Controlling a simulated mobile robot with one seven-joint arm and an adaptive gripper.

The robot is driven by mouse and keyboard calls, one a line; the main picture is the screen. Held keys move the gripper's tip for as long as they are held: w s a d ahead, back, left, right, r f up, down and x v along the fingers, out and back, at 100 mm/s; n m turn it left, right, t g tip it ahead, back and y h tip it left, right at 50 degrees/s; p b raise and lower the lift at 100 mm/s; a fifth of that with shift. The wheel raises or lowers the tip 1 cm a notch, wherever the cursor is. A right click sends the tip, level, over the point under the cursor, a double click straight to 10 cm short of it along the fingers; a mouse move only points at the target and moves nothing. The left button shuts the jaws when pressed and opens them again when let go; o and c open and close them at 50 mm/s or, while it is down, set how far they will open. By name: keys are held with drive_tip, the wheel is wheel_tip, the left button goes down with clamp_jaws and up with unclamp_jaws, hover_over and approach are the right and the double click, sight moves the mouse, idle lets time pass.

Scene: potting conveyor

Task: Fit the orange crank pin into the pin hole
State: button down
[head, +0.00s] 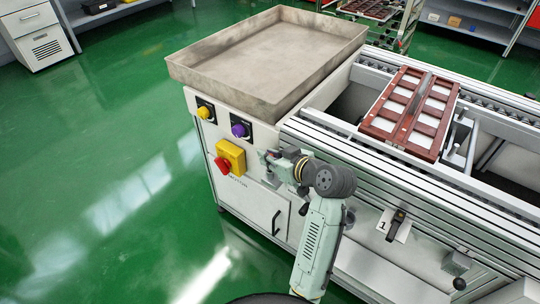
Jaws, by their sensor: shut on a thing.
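My gripper (272,161) is in front of the conveyor's front panel, just right of the yellow box with the red button. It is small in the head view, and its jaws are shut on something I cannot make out. No orange crank pin can be picked out; what the jaws hold is too small and partly hidden by the gripper. I cannot identify the pin hole either.
The yellow box with the red button (229,157), a yellow knob (203,113) and a purple knob (240,129) sit close by. A grey tray (345,42) tops the conveyor's left end. A red-brown pot tray (429,141) lies on the conveyor. Green floor at left is clear.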

drive_tip(key=shift+f+b, duration=1.4)
drive_tip(key=shift+f, duration=0.4)
drive_tip(key=c, duration=1.4)
unclamp_jaws()
drive_tip(key=shift+c, duration=0.2)
drive_tip(key=shift+r, duration=0.1)
drive_tip(key=shift+s+d+r, duration=0.2)
drive_tip(key=shift+s+d, duration=0.1)
drive_tip(key=s+d, duration=0.8)
drive_tip(key=s, duration=0.3)
drive_tip(key=shift+d+r, duration=0.3)
drive_tip(key=shift+r, duration=0.1)
